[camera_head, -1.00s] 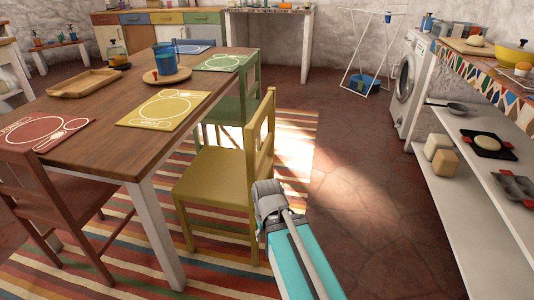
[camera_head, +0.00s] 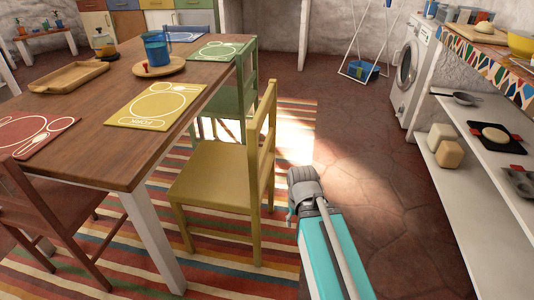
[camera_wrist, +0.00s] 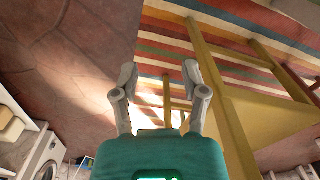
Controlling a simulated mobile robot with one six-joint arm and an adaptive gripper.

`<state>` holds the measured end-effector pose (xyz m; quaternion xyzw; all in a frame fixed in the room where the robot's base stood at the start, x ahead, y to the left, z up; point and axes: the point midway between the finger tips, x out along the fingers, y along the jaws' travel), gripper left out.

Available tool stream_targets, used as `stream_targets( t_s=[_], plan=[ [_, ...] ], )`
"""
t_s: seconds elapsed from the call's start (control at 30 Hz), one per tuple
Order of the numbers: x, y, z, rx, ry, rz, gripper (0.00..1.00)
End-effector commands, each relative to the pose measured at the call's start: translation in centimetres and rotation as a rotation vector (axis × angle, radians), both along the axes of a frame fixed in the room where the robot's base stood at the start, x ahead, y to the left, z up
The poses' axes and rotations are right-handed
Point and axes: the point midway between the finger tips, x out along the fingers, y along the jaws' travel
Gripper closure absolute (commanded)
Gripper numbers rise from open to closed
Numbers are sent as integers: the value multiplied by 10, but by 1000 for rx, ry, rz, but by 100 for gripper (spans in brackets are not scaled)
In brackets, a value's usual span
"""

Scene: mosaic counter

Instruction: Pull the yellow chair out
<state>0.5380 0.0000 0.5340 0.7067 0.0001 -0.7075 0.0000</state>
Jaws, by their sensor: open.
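The yellow chair (camera_head: 214,170) stands upright at the right long side of the wooden table (camera_head: 105,150), its backrest facing the open floor. Its seat front is near the table edge. In the wrist view, the yellow chair (camera_wrist: 262,112) fills the right side, with its bars passing behind and beside my fingers. My gripper (camera_wrist: 159,72) is open, its two grey fingers spread apart with nothing held. In the head view, my arm comes from the lower right, and my gripper is to the right of the chair, apart from its backrest. The fingertips are mostly hidden there by my wrist.
A green chair (camera_head: 233,100) stands behind the yellow one, and a red chair (camera_head: 40,205) is at the left. A striped rug (camera_head: 110,262) lies under the table. Shelves (camera_head: 465,205) and a washing machine (camera_head: 410,80) line the right. The floor between is clear.

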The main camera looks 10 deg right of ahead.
Motion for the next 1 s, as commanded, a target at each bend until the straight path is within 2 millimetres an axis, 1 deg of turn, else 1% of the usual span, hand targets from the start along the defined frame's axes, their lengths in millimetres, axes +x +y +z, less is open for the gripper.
stream_targets(
  t_s=[0.13,0.27,0.3,0.37,0.5,0.57,0.67,0.83,1.0],
  plan=[
    [0,0,0,0,0,0,43],
    [1,0,-1,5,0,-1,19],
    [3,1,-2,12,0,-3,11],
    [6,2,-4,27,0,-7,0],
    [19,-2,-13,99,0,-29,0],
    [28,1,-17,147,0,-40,0],
    [47,7,-25,250,-3,-62,0],
    [87,15,-34,467,-17,-108,0],
    [130,15,-33,701,-45,-153,0]
  ],
)
